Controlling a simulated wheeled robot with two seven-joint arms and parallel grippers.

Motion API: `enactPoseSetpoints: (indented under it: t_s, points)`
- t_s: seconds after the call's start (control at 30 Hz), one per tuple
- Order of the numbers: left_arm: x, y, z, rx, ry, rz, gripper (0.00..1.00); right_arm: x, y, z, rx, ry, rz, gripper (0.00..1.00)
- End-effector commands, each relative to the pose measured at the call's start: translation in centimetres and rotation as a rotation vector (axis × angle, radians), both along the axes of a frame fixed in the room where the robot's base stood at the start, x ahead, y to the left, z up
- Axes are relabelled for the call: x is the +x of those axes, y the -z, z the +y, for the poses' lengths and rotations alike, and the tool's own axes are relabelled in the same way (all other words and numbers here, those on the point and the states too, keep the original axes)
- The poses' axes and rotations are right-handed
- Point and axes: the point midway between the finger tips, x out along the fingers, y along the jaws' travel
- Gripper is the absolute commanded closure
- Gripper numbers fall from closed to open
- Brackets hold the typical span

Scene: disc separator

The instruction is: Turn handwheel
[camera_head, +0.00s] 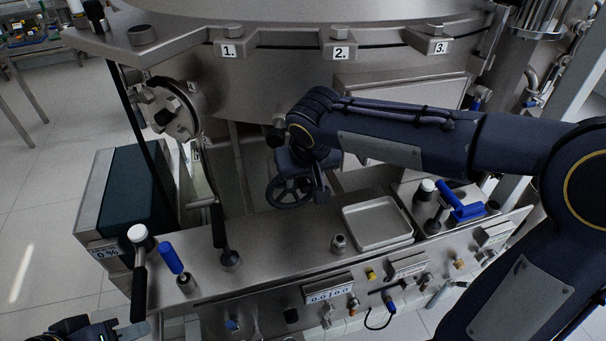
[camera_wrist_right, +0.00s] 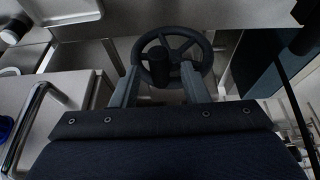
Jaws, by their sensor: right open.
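The dark, spoked handwheel (camera_head: 290,192) is low in front of the big steel vessel, behind the steel ledge. In the right wrist view the handwheel (camera_wrist_right: 172,55) shows its round rim, spokes and a dark knob. My right gripper (camera_wrist_right: 160,70) is open, with its two grey fingers apart and pointing at the wheel's lower half. Whether the fingers touch the rim cannot be told. In the head view my right arm and wrist hide part of the wheel's upper side. My left gripper (camera_head: 78,328) is cut off at the bottom left corner, away from the wheel.
A steel tray (camera_head: 377,223) and a small metal fitting (camera_head: 339,243) are on the ledge. Blue-handled and black levers stand on the ledge, such as the blue handle (camera_head: 171,258). A control box (camera_head: 125,200) is at the left. Numbered clamps line the vessel's rim.

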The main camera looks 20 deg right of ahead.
Motion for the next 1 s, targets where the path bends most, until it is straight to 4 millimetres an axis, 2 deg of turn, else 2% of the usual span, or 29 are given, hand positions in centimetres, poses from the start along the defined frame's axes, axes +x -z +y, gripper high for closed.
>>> enactPoseSetpoints:
  t_s: [0.33, 0.6, 0.67, 0.83, 1.0]
  points:
    - [0.0, -0.1, 0.0, 0.0, 0.0, 0.0, 0.64, 0.2, 0.6, 0.0, 0.001, 0.001, 0.0, 0.59]
    - [0.0, -0.1, 0.0, 0.0, 0.0, 0.0, 0.64, 0.2, 0.5, 0.0, 0.001, 0.0, 0.0, 0.95]
    - [0.0, -0.1, 0.0, 0.0, 0.0, 0.0, 0.64, 0.2, 0.5, 0.0, 0.001, 0.0, 0.0, 1.0]
    - [0.0, 0.5, 0.0, 0.0, 0.0, 0.0, 0.64, 0.2, 0.7, 0.5, -0.04, -0.007, -0.001, 1.0]
    - [0.0, 1.7, 0.0, 0.0, 0.0, 0.0, 0.64, 0.1, 0.7, 1.8, -0.19, -0.01, -0.006, 1.0]
